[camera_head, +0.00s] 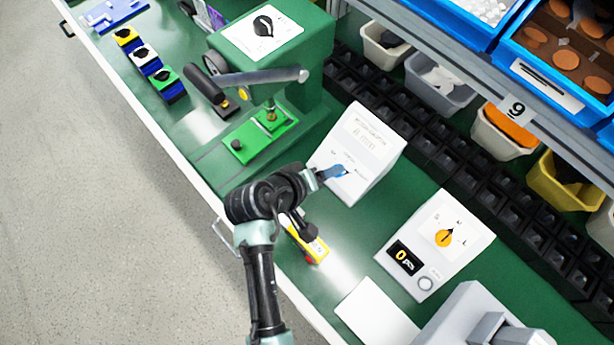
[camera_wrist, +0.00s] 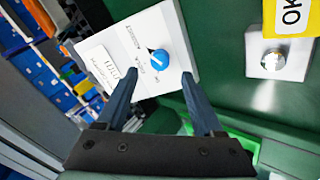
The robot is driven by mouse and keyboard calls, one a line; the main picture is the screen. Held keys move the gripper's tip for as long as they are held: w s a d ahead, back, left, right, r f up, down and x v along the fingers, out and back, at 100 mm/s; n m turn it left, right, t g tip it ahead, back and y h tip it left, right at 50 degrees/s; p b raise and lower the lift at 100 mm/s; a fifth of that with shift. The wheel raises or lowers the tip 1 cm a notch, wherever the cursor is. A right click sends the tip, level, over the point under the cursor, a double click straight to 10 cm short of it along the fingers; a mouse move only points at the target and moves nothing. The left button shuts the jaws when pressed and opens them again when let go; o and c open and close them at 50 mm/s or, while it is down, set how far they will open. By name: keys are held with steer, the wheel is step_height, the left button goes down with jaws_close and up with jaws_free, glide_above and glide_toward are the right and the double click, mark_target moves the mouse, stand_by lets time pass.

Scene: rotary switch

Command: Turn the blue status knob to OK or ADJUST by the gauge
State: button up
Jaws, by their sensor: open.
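The blue status knob (camera_wrist: 159,60) sits on the sloped face of a white box (camera_wrist: 180,22), with small printed labels around it. In the head view the box (camera_head: 370,140) stands on the green bench, and the knob (camera_head: 340,171) is partly covered by my gripper (camera_head: 322,175). In the wrist view my gripper (camera_wrist: 160,74) is open. Its two dark blue fingers point at the knob, one on each side of it in the picture. Nothing is between the fingertips except the view of the knob; contact cannot be told. The knob's exact setting is too small to read.
A white box with an orange knob (camera_head: 445,238) and a display stands to the right. A yellow device (camera_head: 312,250) lies near the bench's front edge, by my arm. A green machine (camera_head: 270,50) stands at the back left. Black bins (camera_head: 430,140) line the back.

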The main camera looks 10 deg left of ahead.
steer(key=v, duration=0.7)
steer(key=shift+s+r, duration=0.2)
steer(key=shift+r, duration=0.05)
